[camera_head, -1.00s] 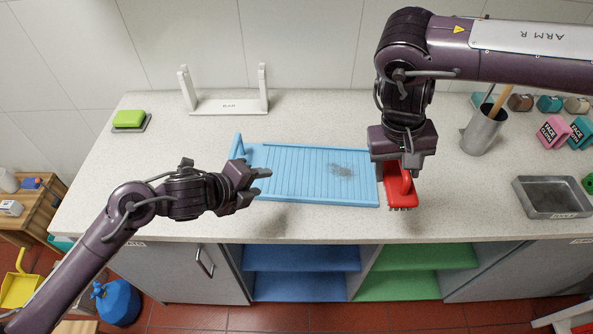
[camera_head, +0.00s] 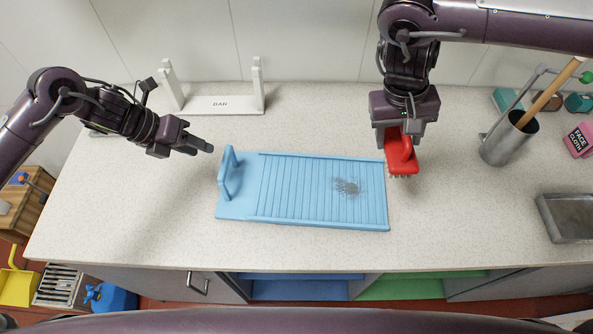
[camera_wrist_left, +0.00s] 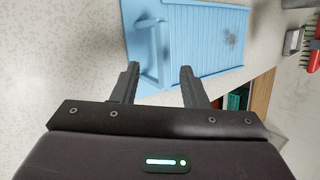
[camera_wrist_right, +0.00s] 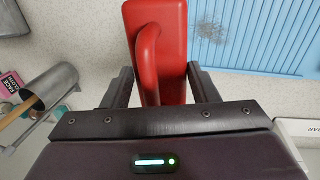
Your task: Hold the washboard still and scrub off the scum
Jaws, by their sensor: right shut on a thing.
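The blue ribbed washboard (camera_head: 290,212) lies flat on the counter, with an upright handle (camera_head: 226,172) at its left end. A dark grey scum patch (camera_head: 347,187) is on its right part; it also shows in the left wrist view (camera_wrist_left: 230,38). My right gripper (camera_head: 402,136) is shut on the red scrubbing brush (camera_head: 402,156), bristles down, beside the board's upper right corner. The brush also shows between the fingers in the right wrist view (camera_wrist_right: 160,45). My left gripper (camera_head: 205,146) is open and empty, above and left of the handle, which shows beyond its fingers in the left wrist view (camera_wrist_left: 155,50).
A white stand marked BAR (camera_head: 215,105) is at the back. A metal cup (camera_head: 508,140) with a wooden stick and a grey metal tray (camera_head: 572,217) are on the right. The counter (camera_head: 120,210) left of the board is clear.

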